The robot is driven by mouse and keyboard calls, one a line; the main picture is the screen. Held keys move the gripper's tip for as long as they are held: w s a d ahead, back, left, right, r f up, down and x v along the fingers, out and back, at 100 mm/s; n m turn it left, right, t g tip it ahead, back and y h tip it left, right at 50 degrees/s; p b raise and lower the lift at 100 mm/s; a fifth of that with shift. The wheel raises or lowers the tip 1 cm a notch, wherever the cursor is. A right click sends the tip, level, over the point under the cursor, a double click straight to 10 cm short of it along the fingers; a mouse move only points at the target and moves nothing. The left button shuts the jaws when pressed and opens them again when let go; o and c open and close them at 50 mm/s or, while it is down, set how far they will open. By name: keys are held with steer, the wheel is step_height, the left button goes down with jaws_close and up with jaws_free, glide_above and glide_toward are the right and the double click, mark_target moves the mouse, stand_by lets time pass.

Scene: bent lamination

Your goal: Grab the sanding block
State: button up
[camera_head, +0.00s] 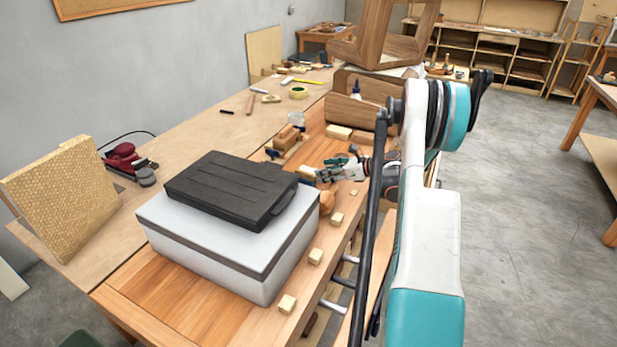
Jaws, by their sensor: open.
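My gripper (324,172) is open over the workbench (190,294), just right of the black case, with its fingers pointing left. Several small pale wooden blocks lie on the bench. One pale block (338,132) is behind my gripper, and a brown wooden piece (287,137) is behind and to the left. I cannot tell which of these, if any, is the sanding block. A rounded orange-brown wooden piece (327,202) sits just in front of my gripper, partly hidden by the grey box. Nothing is visibly held between the fingers.
A black case (225,187) lies on a large light grey box (190,240), left of my gripper. Small wooden cubes (316,256) line the bench's right edge. A red sander (124,158) stands left. Bent wooden forms (365,92) stand behind.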

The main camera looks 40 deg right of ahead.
mark_target(311, 170)
steer(key=shift+b+x, duration=1.1)
steer(key=shift+x, duration=2.45)
steer(key=shift+a+r, duration=0.15)
steer(key=shift+r, duration=0.1)
steer(key=c, duration=0.7)
